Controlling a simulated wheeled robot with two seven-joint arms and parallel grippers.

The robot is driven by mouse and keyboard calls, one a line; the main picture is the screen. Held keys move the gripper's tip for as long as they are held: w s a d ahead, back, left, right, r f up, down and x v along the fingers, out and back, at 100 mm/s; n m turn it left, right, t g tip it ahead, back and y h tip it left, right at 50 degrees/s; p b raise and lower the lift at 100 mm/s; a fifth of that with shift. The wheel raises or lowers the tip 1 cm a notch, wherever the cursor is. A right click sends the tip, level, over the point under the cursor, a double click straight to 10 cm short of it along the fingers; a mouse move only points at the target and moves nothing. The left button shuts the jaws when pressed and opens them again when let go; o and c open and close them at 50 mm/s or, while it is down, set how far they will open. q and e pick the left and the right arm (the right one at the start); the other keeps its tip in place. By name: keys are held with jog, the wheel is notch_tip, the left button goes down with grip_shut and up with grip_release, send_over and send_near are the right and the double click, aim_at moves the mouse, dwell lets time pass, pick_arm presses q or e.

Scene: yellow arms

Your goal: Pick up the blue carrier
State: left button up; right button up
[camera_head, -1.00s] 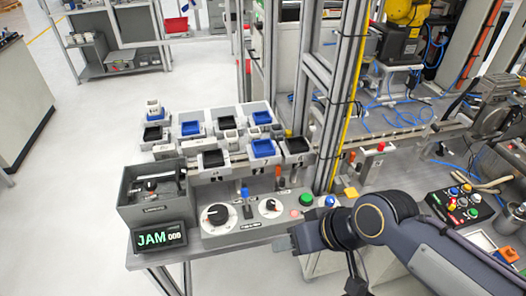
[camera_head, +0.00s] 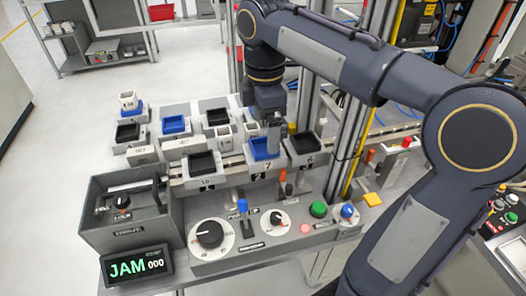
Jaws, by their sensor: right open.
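A blue carrier (camera_head: 262,149) sits in the front row of the grey station, between two black carriers. My right gripper (camera_head: 273,143) points straight down over the right part of this blue carrier. It is open, and its fingers cover part of the carrier; I cannot tell whether they touch it. Another blue carrier (camera_head: 174,125) sits in the back row to the left. A third blue piece (camera_head: 131,110) is at the far left, with a white block on it. My left gripper is not in view.
Black carriers flank the blue one, at left (camera_head: 202,163) and right (camera_head: 304,146). In front is a panel with dials (camera_head: 209,234), a blue-topped lever (camera_head: 242,206) and a green button (camera_head: 318,209). A metal post stands right of the carriers.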

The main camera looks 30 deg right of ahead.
aim_at(264, 150)
jog(key=f, duration=0.6)
jog(key=shift+w+d, duration=0.1)
jog(key=shift+w, duration=0.2)
jog(key=shift+r, duration=0.1)
jog(key=c, duration=1.3)
jog(key=shift+o, duration=0.2)
jog(key=shift+r, duration=0.1)
